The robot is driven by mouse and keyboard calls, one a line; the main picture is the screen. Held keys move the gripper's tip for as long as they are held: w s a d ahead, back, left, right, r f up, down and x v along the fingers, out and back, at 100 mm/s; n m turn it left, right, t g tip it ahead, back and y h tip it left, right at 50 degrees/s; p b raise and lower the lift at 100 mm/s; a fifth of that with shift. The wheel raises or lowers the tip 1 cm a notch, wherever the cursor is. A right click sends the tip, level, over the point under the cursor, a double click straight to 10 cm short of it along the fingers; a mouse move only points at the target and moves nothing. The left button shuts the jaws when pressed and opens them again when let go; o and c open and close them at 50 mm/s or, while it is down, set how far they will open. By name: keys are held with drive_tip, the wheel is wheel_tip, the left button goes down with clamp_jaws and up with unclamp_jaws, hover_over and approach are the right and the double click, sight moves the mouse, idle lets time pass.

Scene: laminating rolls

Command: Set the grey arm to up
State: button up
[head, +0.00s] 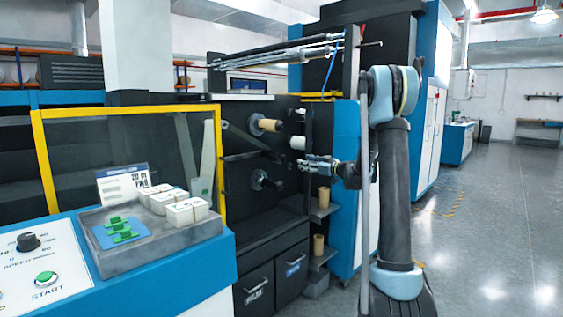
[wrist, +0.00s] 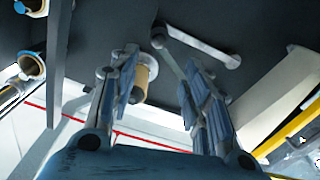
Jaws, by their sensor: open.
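A long grey arm (head: 243,139) lies on the machine's dark front panel in the head view, slanting down from upper left to lower right. In the wrist view a light grey bar (wrist: 203,47) with rounded ends lies against the dark panel, beyond my fingertips; I cannot tell for sure that it is the same arm. A thinner bar runs beside it, partly hidden by the right finger. My gripper (head: 307,163) is to the right of the grey arm, pointing left at the panel.
A tan roll (head: 268,125) and a white roll (head: 297,143) stick out from the panel near my gripper. A dark hub (head: 262,180) is below. A yellow-framed guard (head: 218,160) and a grey tray (head: 150,246) stand at left. The floor at right is clear.

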sight(281, 157)
drive_tip(key=x, duration=1.7)
drive_tip(key=shift+w+a, duration=0.15)
drive_tip(key=shift+w, duration=0.1)
drive_tip(key=shift+c, duration=0.3)
clamp_jaws()
